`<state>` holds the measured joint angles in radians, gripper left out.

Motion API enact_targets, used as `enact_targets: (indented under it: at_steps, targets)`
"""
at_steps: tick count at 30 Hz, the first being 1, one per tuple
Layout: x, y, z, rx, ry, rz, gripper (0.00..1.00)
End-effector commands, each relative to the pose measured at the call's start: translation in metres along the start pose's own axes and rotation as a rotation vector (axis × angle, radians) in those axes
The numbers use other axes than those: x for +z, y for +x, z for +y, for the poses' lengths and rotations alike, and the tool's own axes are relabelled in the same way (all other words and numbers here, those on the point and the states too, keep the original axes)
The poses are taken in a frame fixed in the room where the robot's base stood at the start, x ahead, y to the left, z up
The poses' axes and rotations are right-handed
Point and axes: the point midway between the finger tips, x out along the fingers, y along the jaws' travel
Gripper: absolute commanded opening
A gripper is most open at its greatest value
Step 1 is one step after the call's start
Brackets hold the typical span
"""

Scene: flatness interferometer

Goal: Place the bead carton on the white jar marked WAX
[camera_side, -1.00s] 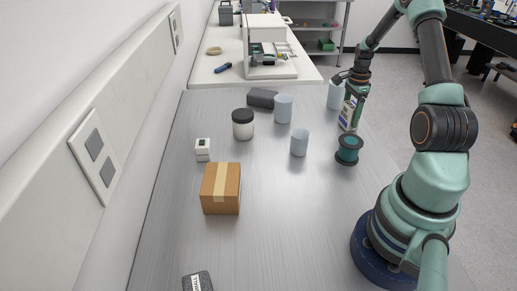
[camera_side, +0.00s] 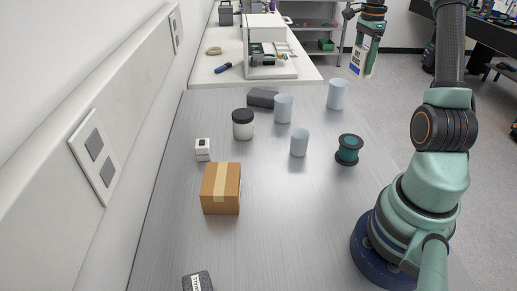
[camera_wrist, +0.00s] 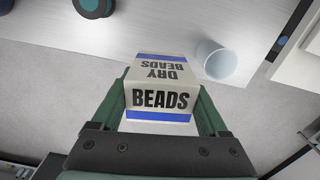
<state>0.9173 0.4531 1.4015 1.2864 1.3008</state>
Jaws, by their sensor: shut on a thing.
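The bead carton (camera_side: 357,60), white with a blue band, is held in my gripper (camera_side: 364,55) high up, past the bench's right edge and over the floor. In the wrist view the carton (camera_wrist: 161,98) reads DRY BEADS and sits between the two green fingers, which are shut on its sides. A white jar with a black lid (camera_side: 243,125) stands upright on the bench, to the left of and well apart from my gripper. No WAX lettering can be read on it from here. The jar is not seen in the wrist view.
Pale blue cups (camera_side: 299,143) and a teal spool (camera_side: 348,150) stand right of the jar. A dark block (camera_side: 263,98) lies behind it. A small white box (camera_side: 203,150) and a taped cardboard box (camera_side: 221,190) are nearer.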

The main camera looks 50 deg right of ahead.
Motion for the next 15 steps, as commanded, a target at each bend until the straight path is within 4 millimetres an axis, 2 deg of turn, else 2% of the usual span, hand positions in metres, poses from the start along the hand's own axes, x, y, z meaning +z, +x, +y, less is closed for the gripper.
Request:
enact_targets:
  at_steps: [4,7,11,15]
  targets:
    - [0.012,-0.013,-0.008,-0.002,-0.055,0.001,0.13]
    - [0.036,-0.021,-0.023,-0.002,-0.161,0.001,0.13]
    - [0.089,-0.035,-0.045,-0.003,-0.378,0.001,0.13]
    - [0.155,-0.051,-0.061,-0.003,-0.639,0.0,0.13]
